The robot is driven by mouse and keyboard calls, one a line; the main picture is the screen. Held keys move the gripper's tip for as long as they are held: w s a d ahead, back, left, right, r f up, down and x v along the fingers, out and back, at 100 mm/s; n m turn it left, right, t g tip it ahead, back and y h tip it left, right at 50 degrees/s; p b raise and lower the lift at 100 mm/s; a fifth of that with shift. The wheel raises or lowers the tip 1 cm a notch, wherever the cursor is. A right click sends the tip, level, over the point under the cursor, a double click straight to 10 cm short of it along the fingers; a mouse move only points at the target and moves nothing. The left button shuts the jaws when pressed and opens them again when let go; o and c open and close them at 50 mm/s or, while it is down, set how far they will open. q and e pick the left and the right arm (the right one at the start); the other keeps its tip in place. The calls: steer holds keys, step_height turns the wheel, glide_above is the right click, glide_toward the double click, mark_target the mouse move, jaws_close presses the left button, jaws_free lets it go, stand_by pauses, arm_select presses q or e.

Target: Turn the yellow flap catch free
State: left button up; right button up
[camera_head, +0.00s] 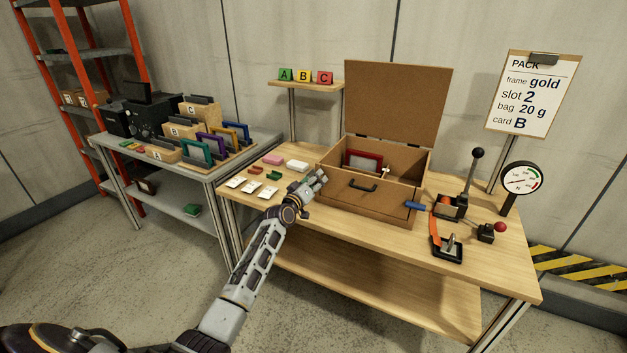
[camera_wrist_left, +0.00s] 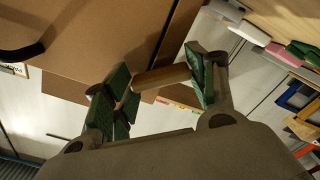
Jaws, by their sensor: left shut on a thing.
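A brown box (camera_head: 337,208) stands on the wooden workbench with its lid (camera_head: 395,105) raised upright at the back. Its front flap (camera_head: 370,202) is up and has a black handle (camera_head: 362,187). My left gripper (camera_head: 321,178) is at the box's front left corner. In the left wrist view its green-padded fingers (camera_wrist_left: 163,85) are shut on a short tan-yellow bar (camera_wrist_left: 162,79), which looks like the yellow flap catch. In the head view the gripper hides this catch. A blue catch (camera_head: 415,206) sticks out at the box's right front corner. My right gripper is not in view.
A red frame (camera_head: 363,160) stands inside the box. White cards (camera_head: 268,192) and small blocks lie left of the box. Levers (camera_head: 473,170) and a gauge (camera_head: 521,178) stand to its right. A grey side table (camera_head: 205,172) holds several coloured frames.

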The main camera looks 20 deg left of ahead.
arm_select(q)
steer(key=n+p, duration=0.3)
steer(key=n, duration=0.7)
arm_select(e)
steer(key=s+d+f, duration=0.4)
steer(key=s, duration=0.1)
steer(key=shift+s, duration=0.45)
arm_select(q)
steer(key=o, duration=1)
steer(key=shift+a, duration=0.1)
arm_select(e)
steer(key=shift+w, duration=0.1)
